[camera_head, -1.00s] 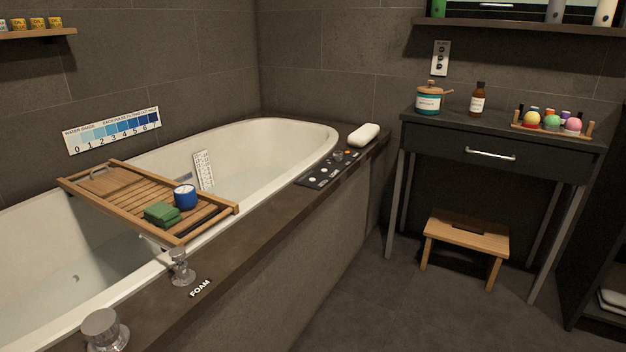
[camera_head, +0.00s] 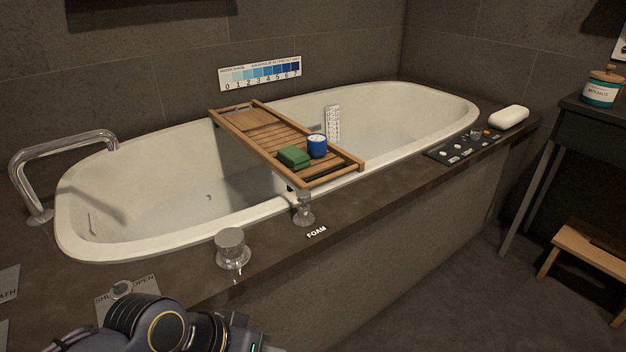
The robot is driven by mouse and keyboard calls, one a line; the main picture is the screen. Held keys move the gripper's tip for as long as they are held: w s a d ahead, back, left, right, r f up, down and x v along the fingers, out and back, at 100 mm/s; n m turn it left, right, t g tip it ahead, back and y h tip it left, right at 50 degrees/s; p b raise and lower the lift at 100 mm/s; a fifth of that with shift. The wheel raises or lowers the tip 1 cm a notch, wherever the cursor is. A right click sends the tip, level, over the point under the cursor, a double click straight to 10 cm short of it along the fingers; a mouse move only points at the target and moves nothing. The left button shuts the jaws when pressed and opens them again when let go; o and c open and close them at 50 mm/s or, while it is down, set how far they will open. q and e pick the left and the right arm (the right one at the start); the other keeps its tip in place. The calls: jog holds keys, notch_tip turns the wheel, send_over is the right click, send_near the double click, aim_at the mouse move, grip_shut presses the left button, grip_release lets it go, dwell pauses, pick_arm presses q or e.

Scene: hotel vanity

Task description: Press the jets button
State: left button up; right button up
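The jets button is likely one of several small controls on the black control panel (camera_head: 462,149) on the tub's rim at the right. The panel has white and orange buttons and a small knob; its lettering is too small to read surely. A dark grey arm of mine shows at the bottom left, far from the panel. Neither gripper's fingers can be seen.
The bathtub (camera_head: 85,210) holds water and carries a wooden tray (camera_head: 252,122) with a blue candle cup (camera_head: 317,146) and green cloths (camera_head: 294,156). Metal knobs (camera_head: 232,247) and (camera_head: 304,210) stand on the rim. A white pillow (camera_head: 508,117) lies beyond the panel.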

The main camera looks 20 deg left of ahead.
grip_shut()
dwell(1.4)
